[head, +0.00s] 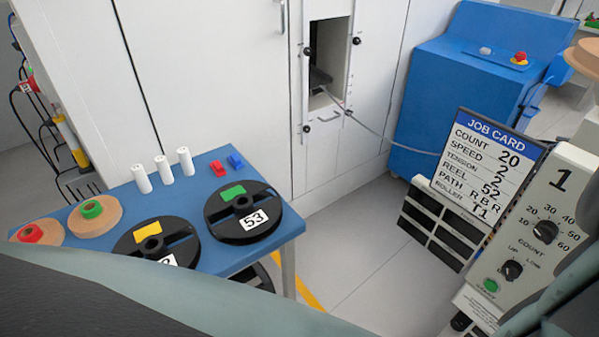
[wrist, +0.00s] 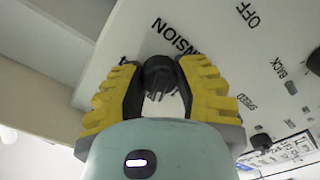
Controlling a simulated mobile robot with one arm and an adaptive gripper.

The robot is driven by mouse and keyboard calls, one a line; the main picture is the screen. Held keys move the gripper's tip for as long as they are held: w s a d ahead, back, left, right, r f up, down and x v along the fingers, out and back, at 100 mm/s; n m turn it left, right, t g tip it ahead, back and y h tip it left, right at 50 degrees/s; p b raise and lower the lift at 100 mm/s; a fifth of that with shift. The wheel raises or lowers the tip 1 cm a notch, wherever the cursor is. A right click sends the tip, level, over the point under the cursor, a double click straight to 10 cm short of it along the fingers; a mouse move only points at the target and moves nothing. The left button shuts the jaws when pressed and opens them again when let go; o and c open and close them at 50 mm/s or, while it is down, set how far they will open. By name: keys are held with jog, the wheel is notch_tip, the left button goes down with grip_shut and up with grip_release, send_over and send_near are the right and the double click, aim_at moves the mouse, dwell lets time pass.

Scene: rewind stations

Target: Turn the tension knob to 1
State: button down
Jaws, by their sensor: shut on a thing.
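The tension knob (wrist: 158,70) is a dark round knob on a pale panel (wrist: 215,60) in the wrist view, below the partly covered word TENSION. My gripper (wrist: 158,78) has its yellow ridged fingers on both sides of the knob and is shut on it. The knob's pointer and most of its scale are hidden, so I cannot tell its setting. The tension knob and my gripper do not show in the head view; my arm fills its lower edge. The job card (head: 482,165) there appears to read TENSION 2.
The wrist view also shows OFF, BACK and SPEED labels and another dark knob (wrist: 314,62) at right. In the head view, a count knob (head: 545,231) sits on the panel marked 1. A blue table (head: 275,232) with reels stands left; open floor lies between.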

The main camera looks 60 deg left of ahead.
jog(key=n+b, duration=0.2)
jog(key=n, duration=0.1)
jog(key=n+b, duration=0.1)
jog(key=n, duration=0.1)
jog(key=shift+d+f, duration=0.1)
jog(key=shift+f, duration=0.15)
jog(key=shift+r+n+b, duration=0.15)
jog(key=shift+n+b, duration=0.85)
jog(key=shift+n, duration=0.6)
jog(key=c, duration=0.6)
grip_release()
jog(key=shift+r, duration=0.1)
jog(key=s, duration=1.2)
jog(key=shift+d, duration=0.15)
